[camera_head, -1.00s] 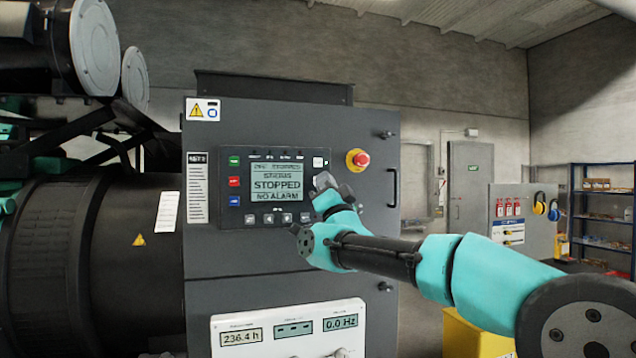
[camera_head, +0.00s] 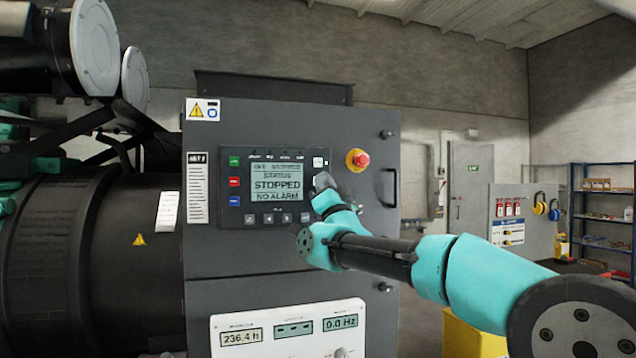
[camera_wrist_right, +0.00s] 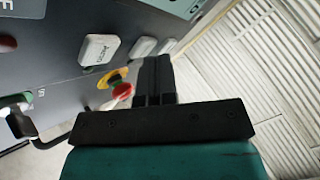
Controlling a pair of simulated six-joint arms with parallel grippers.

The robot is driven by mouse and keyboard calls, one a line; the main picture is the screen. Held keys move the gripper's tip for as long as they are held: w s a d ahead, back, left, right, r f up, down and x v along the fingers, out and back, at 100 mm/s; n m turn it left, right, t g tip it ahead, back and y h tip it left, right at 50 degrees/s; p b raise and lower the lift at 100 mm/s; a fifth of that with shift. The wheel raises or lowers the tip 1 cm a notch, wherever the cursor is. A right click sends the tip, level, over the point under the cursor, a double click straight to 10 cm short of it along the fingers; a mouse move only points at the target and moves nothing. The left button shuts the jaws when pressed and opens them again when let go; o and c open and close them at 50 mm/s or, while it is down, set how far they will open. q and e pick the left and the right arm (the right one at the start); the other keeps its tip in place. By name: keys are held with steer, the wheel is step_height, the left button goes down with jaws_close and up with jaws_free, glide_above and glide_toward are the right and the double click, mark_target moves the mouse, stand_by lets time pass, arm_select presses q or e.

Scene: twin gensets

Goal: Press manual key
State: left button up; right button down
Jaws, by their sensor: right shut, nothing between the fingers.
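The control panel (camera_head: 222,189) is on the dark cabinet, and its screen (camera_head: 275,184) reads STATUS STOPPED, NO ALARM. Grey keys (camera_head: 268,218) run below the screen, and a white key (camera_head: 319,162) sits at its upper right. I cannot read which one is manual. My right gripper (camera_head: 323,182) is shut and empty at the panel's right edge, just below that white key. In the right wrist view, the shut fingers (camera_wrist_right: 156,62) point at the panel. A white key (camera_wrist_right: 98,48) with a small unreadable label lies left of them. I cannot tell whether the fingertips touch any key. My left gripper is not in view.
A red emergency stop (camera_head: 361,160) with a yellow ring is right of the panel, close to the fingers in the wrist view (camera_wrist_right: 122,90). A cabinet handle (camera_head: 391,188) stands further right. Green, red and blue buttons (camera_head: 234,182) line the panel's left side.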

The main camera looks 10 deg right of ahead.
steer(key=shift+w, duration=0.15)
stand_by(0.4)
steer(key=shift+s, duration=0.9)
steer(key=shift+s, duration=0.1)
steer(key=s, duration=0.5)
steer(key=shift+s+d, duration=0.2)
steer(key=shift+s, duration=0.2)
stand_by(0.5)
